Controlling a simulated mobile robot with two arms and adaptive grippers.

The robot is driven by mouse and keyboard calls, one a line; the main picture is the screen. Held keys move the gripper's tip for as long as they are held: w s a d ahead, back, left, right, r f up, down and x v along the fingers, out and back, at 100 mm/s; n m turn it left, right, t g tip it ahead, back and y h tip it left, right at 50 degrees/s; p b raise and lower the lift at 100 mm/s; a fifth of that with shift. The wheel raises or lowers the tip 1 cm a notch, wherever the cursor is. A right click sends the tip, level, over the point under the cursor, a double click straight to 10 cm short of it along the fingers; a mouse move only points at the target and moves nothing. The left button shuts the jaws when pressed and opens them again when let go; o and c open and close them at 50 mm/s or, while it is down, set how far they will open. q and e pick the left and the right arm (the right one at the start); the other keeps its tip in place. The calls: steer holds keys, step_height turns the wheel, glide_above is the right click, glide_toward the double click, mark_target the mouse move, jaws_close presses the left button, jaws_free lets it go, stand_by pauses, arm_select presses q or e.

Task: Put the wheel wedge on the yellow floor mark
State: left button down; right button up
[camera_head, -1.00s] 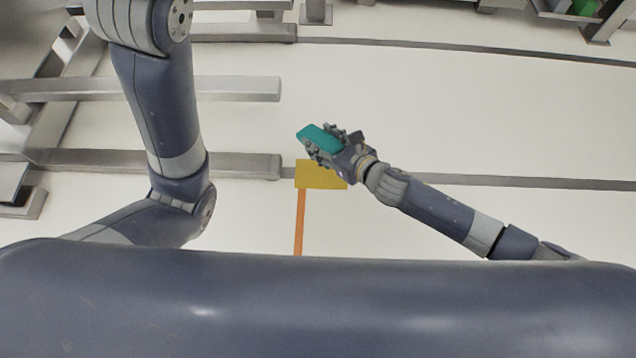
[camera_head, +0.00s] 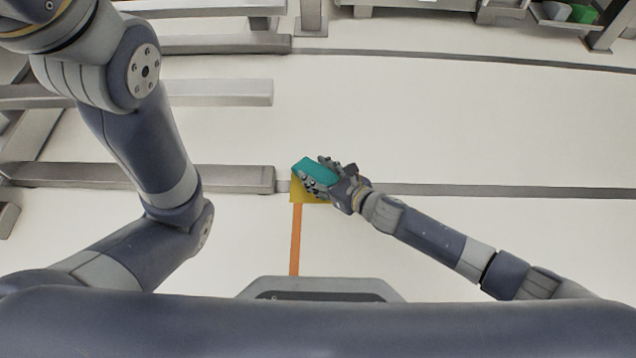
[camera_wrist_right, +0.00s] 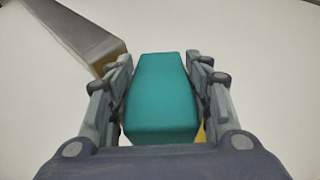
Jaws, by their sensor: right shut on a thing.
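The wheel wedge is a teal block (camera_head: 315,170), held in my right gripper (camera_head: 322,176). In the right wrist view the wedge (camera_wrist_right: 160,98) sits between the two fingers of the right gripper (camera_wrist_right: 160,90), which are shut on its sides. In the head view the wedge and gripper cover much of the yellow floor mark (camera_head: 297,194); its left and lower edges show. Slivers of yellow show beside the wedge in the right wrist view (camera_wrist_right: 104,64). I cannot tell how high the wedge is above the mark. My left arm is at the left; its gripper is out of view.
An orange floor line (camera_head: 295,240) runs from the mark towards me. A grey metal beam (camera_head: 150,178) ends just left of the mark. More beams lie farther back at the left. A rack with green things (camera_head: 583,14) stands at the back right. The white floor at the right is clear.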

step_height(320, 180, down, 4)
steer(key=b, duration=0.2)
steer(key=shift+r+b, duration=0.2)
steer(key=shift+b, duration=0.2)
steer(key=shift+r, duration=0.1)
steer(key=o, duration=1.5)
steer(key=shift+f, duration=0.2)
steer(key=shift+c, duration=0.2)
